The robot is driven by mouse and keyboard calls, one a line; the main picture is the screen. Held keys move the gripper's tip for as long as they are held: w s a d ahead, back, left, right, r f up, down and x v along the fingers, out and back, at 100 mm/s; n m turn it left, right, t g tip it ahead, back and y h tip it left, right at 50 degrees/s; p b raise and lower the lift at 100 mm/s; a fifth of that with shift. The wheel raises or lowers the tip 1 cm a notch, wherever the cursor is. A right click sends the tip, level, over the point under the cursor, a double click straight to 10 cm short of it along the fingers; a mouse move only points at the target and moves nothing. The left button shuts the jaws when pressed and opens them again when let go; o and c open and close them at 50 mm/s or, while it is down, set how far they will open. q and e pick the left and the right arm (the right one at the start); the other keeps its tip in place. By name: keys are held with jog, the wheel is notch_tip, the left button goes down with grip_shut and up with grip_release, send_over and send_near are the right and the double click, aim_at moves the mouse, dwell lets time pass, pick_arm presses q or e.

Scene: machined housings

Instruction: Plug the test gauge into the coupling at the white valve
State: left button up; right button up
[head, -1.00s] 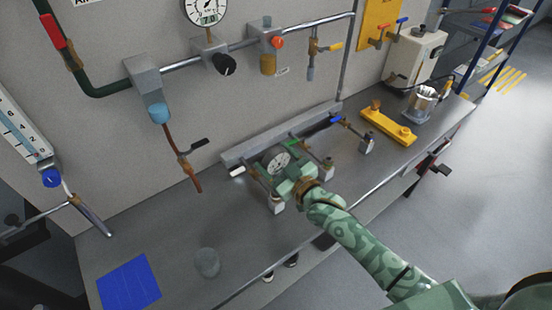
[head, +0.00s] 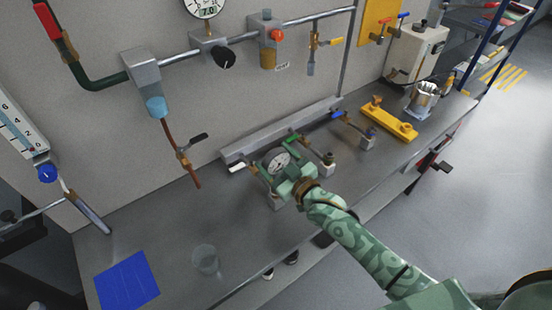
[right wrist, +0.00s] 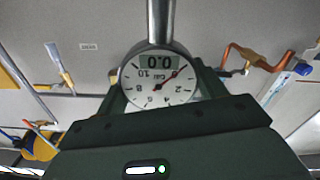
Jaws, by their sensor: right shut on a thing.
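The test gauge (head: 279,161), a round white dial, is held by my right gripper (head: 282,172) above the bench, among the valves of the low manifold. The right wrist view shows the gauge (right wrist: 158,78) between the two fingers, with its display upside down and its metal stem pointing up in the picture. The white valve handle (head: 237,167) is just left of the gauge in the head view. The coupling at the white valve is largely hidden by my gripper, so I cannot tell whether the stem touches it. My left gripper is out of view.
Green (head: 292,140) and blue (head: 337,115) valve handles stand to the right on the same manifold. A yellow bracket (head: 390,124) and a metal cup (head: 422,98) are farther right. A clear glass (head: 205,260) and a blue mat (head: 127,281) lie front left. The bench left of the manifold is mostly clear.

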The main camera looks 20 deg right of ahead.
jog(key=shift+f+b, duration=0.5)
jog(key=shift+f, duration=0.25)
jog(key=o, duration=1.2)
jog(key=shift+r, duration=0.1)
jog(key=shift+c, duration=0.2)
jog(key=v, duration=1.6)
jog(key=shift+s+p, duration=0.2)
jog(key=shift+p, duration=0.15)
